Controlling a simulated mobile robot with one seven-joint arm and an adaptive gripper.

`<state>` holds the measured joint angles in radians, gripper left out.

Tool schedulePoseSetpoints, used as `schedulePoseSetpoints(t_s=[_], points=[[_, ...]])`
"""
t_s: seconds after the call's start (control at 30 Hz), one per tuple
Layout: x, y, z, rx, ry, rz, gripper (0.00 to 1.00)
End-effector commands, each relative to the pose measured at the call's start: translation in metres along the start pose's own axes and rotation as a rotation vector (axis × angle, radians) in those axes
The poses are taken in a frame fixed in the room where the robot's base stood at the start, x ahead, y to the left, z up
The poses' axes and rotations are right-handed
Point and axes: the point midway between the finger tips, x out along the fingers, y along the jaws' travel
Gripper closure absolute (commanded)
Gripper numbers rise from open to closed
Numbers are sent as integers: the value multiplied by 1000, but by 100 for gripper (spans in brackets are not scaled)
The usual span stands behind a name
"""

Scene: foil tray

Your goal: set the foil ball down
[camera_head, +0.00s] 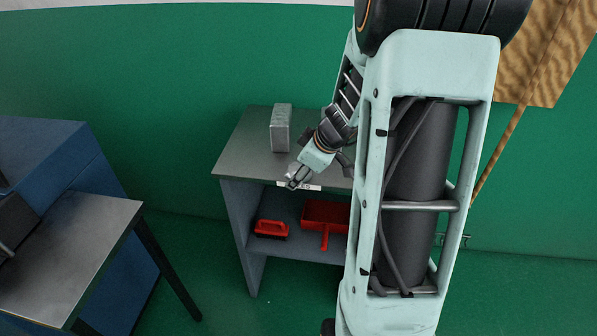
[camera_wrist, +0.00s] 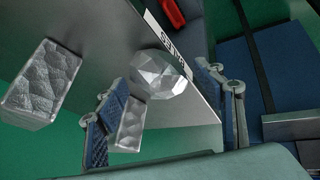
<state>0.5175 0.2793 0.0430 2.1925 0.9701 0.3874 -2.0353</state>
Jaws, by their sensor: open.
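The foil ball (camera_wrist: 158,73) is silver and faceted. In the wrist view it appears at the grey tabletop's (camera_wrist: 100,32) labelled front edge, between the lines of my two fingers. My gripper (camera_head: 297,181) is open, low over the front edge of the table in the head view. In the wrist view its blue-padded fingers (camera_wrist: 164,112) stand wide apart, and I see neither pressed on the ball. Whether the ball touches the tabletop is hard to tell. In the head view the ball cannot be made out clearly beside the gripper.
A tall crinkled foil block (camera_head: 281,128) stands at the table's back left; a smaller one (camera_wrist: 130,125) shows near my left finger. A red brush (camera_head: 271,229) and red dustpan (camera_head: 325,214) lie on the lower shelf. Another metal-topped table (camera_head: 95,225) stands at left.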

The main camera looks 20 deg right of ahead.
Motion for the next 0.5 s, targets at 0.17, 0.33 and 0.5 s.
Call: schedulePoseSetpoints(t_s=[0.17, 0.33, 0.5], points=[[3, 0, 0, -1, 0, 1, 37], [2, 0, 0, -1, 0, 1, 45], [2, 0, 0, 0, 0, 1, 64]])
